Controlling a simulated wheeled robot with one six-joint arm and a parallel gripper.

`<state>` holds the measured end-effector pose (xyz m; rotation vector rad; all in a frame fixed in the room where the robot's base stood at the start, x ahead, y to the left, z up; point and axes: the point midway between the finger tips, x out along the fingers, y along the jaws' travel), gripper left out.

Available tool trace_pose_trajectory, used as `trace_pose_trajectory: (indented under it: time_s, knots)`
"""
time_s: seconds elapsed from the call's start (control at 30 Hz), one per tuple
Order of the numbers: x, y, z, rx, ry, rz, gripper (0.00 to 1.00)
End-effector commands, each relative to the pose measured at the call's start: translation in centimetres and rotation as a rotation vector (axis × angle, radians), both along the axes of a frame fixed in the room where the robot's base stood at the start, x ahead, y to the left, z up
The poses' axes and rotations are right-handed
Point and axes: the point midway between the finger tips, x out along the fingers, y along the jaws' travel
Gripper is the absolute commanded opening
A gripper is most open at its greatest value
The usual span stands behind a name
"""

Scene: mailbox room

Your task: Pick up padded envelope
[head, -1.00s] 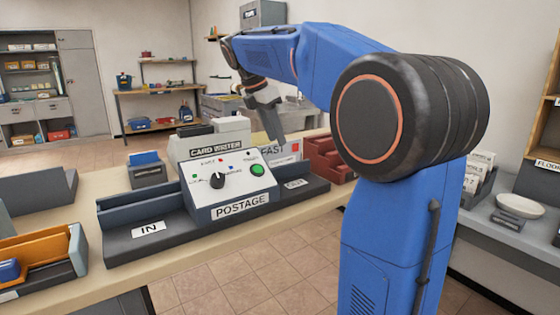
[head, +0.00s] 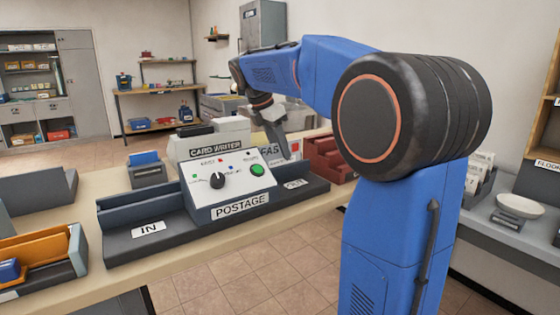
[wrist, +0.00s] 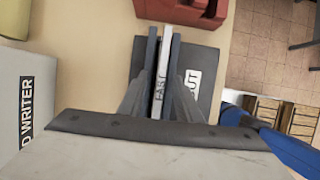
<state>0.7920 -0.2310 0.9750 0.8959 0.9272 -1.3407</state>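A thin pale envelope (head: 271,153) stands upright at the OUT side of the postage machine (head: 228,180). It bears the word FAST and a red mark; I take it as the padded envelope. In the wrist view the envelope (wrist: 163,65) shows nearly edge-on, between two dark upright slabs. My gripper (wrist: 162,88) points down over it with its fingers apart, one on each side. No clear contact shows. In the head view my gripper (head: 278,140) is at the envelope's upper part and covers some of it.
The card writer (head: 213,142) stands behind the postage machine. A red tray (head: 325,155) lies close beyond the OUT side. The IN tray (head: 140,215) looks empty. An orange item (head: 38,248) lies in a tray at the lower left.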

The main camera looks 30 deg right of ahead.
Motion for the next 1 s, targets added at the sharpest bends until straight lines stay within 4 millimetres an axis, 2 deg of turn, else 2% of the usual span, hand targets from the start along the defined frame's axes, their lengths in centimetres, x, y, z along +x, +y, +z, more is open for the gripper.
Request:
trace_pose_trajectory:
  time_s: [0.57, 0.6, 0.7, 0.73, 1.0]
  knots:
    - [0.0, 0.0, -0.41, 0.0, 0.0, 0.0, 0.31]
    - [0.0, 0.01, -0.4, 0.0, 0.0, 0.0, 0.29]
    - [0.0, 0.01, -0.4, 0.0, 0.0, 0.0, 0.05]
    - [0.0, 0.01, -0.4, 0.0, 0.0, 0.0, 0.0]
    - [0.0, 0.0, -0.39, 0.0, 0.0, 0.0, 0.0]
